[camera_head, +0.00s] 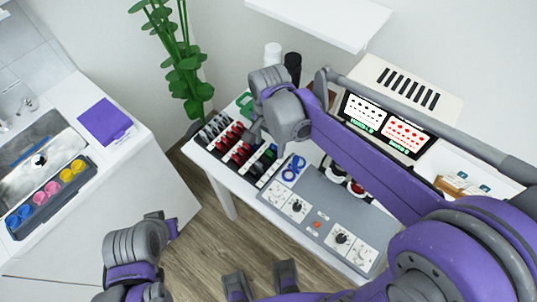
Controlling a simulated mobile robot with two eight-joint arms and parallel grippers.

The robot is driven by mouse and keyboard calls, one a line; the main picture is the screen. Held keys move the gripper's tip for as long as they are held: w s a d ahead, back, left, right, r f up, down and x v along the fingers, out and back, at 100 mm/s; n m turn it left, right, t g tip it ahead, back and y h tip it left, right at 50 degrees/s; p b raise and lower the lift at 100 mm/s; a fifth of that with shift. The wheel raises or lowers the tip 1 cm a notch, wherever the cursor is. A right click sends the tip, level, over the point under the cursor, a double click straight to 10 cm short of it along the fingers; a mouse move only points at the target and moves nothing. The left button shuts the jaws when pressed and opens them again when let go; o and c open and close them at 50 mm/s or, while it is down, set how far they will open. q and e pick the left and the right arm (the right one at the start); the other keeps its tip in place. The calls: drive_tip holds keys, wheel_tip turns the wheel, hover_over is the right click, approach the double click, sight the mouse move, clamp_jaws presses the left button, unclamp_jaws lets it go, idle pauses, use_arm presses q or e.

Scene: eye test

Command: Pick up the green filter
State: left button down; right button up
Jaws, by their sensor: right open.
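A small green piece (273,150), which looks like the green filter, shows at the right part of the rack on the white table. It is tiny here and partly behind my right arm. My right gripper (260,135) hangs over the rack, just left of the green piece. It is open; my wrist hides much of it, and I see nothing held. A larger green loop-like thing (244,102) lies behind my right wrist, partly covered.
Red pieces (231,135) stand in rows in the rack. A blue coiled thing (293,168) and a grey panel with dials (317,222) are on the table. Behind are black and white cylinders and two screens (404,136). A counter with a sink (38,152) is left; floor lies between.

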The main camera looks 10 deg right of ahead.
sight(269, 151)
drive_tip(key=shift+w+f, duration=0.15)
drive_tip(key=shift+f, duration=1.25)
drive_tip(key=shift+w+f, duration=0.15)
drive_tip(key=shift+f, duration=1.2)
clamp_jaws()
